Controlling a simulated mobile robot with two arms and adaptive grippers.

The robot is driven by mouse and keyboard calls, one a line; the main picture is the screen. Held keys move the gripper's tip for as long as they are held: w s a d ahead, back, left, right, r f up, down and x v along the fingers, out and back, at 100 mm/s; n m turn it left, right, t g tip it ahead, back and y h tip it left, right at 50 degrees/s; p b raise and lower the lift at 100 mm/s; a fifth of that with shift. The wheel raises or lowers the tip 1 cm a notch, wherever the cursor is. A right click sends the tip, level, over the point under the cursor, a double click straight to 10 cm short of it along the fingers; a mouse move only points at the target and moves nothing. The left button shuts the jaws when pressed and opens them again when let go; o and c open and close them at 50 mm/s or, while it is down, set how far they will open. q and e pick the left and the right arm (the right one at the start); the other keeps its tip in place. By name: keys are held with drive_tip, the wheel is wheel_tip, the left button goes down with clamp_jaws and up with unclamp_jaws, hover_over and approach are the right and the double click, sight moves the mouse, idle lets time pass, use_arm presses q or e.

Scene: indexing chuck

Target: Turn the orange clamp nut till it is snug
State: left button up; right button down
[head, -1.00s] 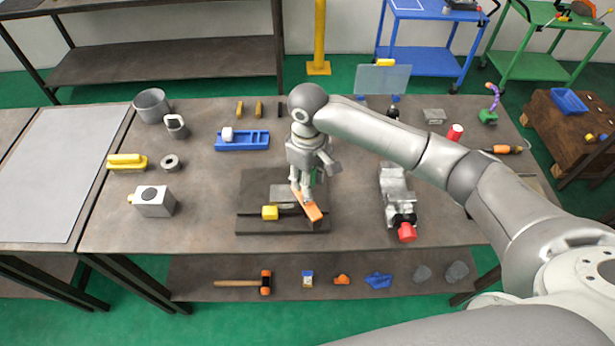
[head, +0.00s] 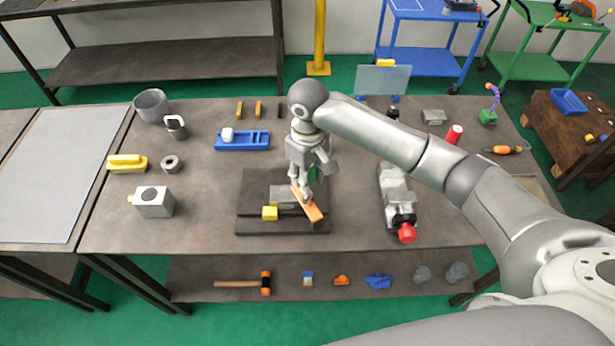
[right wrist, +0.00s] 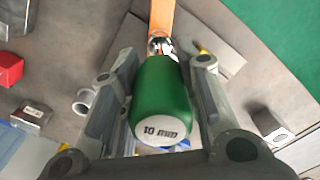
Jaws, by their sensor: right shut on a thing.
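An orange bar (head: 308,207) lies aslant on the dark fixture plate (head: 256,187); it also shows in the right wrist view (right wrist: 161,18). My right gripper (head: 309,182) is above the bar's far end, pointing down. In the right wrist view its fingers (right wrist: 160,105) are shut on a green-handled driver (right wrist: 161,92) marked 10 mm. The driver's shiny shaft end (right wrist: 160,44) reaches down at the orange bar. I cannot make out a separate orange nut; the tip contact is hidden. My left gripper is not in view.
A grey vise with a red knob (head: 407,233) stands to the right. A blue tray (head: 243,141) is at the back left.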

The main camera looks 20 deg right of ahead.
drive_tip(key=shift+r, duration=0.2)
drive_tip(key=n, duration=2.4)
idle(0.8)
drive_tip(key=shift+f, duration=0.75)
idle(0.8)
